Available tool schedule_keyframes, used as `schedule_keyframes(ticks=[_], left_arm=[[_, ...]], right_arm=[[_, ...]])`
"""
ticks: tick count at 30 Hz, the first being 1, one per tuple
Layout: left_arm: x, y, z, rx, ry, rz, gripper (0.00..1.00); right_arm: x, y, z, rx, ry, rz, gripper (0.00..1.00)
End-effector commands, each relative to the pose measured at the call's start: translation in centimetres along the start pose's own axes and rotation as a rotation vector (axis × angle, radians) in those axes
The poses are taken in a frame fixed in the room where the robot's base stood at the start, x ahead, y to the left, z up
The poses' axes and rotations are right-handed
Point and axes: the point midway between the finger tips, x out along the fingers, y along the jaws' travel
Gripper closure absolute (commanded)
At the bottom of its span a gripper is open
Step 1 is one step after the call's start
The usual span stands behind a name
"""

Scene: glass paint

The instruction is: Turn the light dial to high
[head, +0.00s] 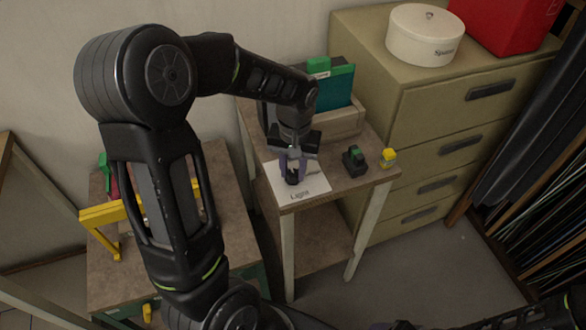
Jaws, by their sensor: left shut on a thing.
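The light dial (292,178) is a small dark knob on a white card (311,187) with a printed label that looks like "Light". The card lies on top of a small side table (345,187), near its front left corner. My left gripper (292,170) points down over the card and is shut on the dial. The fingers hide part of the dial, so its pointer and any setting marks cannot be read. My right gripper is not in view.
A black-and-green object (354,161) and a small yellow item (388,158) stand right of the card. A wooden holder with green folders (338,87) is behind. A drawer cabinet (430,130) stands at right, a lower bench with a yellow frame (103,214) at left.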

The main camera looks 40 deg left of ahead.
Motion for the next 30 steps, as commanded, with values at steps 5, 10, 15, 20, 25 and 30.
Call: schedule_keyframes(ticks=[5, 10, 15, 20, 25, 30], left_arm=[[-0.01, -0.04, -0.05, 0.117, 0.005, 0.0, 1.0], [-0.01, -0.05, -0.06, 0.264, 0.01, 0.0, 1.0], [-0.01, -0.1, -0.06, 0.425, 0.014, 0.0, 1.0], [-0.03, -0.12, -0.07, 0.577, 0.018, -0.001, 1.0], [-0.07, -0.15, -0.09, 0.738, 0.023, -0.001, 1.0], [-0.09, -0.2, -0.1, 0.9, 0.027, -0.001, 1.0]], right_arm=[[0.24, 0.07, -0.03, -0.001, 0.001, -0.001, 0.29], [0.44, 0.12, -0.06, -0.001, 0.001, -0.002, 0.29], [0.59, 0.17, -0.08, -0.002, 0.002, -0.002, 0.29], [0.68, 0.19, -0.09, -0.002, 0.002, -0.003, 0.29], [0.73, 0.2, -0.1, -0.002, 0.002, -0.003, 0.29], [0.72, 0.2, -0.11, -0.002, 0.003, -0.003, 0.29]])
